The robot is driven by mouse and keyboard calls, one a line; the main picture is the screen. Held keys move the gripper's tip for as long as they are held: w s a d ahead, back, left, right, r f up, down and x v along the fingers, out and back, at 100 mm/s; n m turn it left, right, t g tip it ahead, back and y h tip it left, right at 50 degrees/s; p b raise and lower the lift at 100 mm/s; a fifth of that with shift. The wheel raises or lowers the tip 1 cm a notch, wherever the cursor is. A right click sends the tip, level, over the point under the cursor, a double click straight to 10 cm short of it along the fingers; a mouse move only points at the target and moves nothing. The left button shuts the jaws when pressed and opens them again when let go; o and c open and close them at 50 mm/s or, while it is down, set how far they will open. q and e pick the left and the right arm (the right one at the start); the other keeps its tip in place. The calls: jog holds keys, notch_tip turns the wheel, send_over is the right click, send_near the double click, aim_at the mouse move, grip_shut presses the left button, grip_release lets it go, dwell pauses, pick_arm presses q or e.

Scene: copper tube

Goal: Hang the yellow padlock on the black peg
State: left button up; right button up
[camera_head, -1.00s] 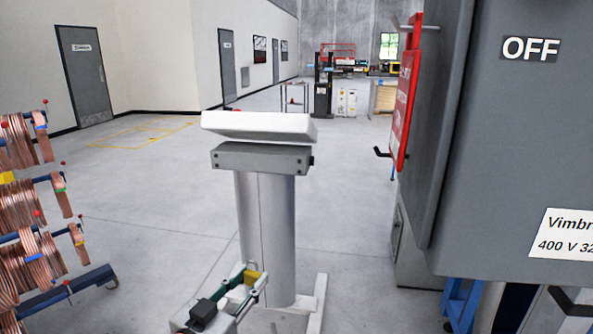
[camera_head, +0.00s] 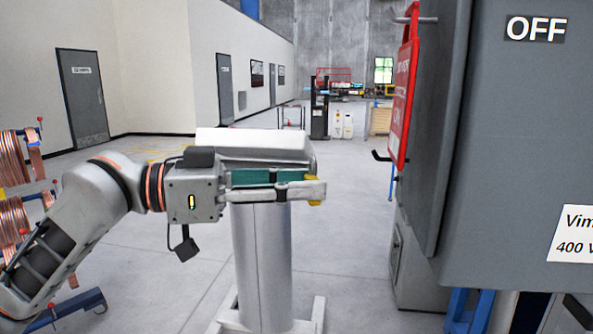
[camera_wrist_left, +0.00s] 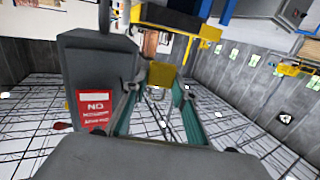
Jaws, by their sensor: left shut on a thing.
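The yellow padlock (camera_head: 314,177) is mostly hidden by the fingertips of my left gripper (camera_head: 318,190). The gripper is shut on it, and its yellow body (camera_wrist_left: 162,75) also shows between the fingertips in the left wrist view. The arm comes in from the left and the fingers point right. The black peg (camera_head: 381,156) sticks out to the left from the lower edge of the red board (camera_head: 404,100). In the head view the padlock is left of the peg and slightly lower, with a gap between them. My right gripper is not in view.
The grey cabinet (camera_head: 520,130) marked OFF fills the right side. A white-topped grey pedestal (camera_head: 262,260) stands behind my left gripper. A rack of copper coils (camera_head: 14,220) is at the left. Open floor shows between pedestal and cabinet.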

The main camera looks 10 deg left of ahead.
pick_arm(q)
jog(key=s+r+m+g, duration=0.1)
jog(key=s+r+g, duration=0.1)
jog(key=s+r, duration=0.2)
jog(key=shift+h, duration=0.4)
jog(key=d, duration=0.6)
jog(key=d+f, duration=0.1)
jog(key=d, duration=0.2)
jog(key=shift+f, duration=0.1)
jog(key=shift+d+f, duration=0.1)
jog(key=shift+d, duration=0.1)
jog(key=shift+d+f, duration=0.1)
jog(key=shift+f, duration=0.15)
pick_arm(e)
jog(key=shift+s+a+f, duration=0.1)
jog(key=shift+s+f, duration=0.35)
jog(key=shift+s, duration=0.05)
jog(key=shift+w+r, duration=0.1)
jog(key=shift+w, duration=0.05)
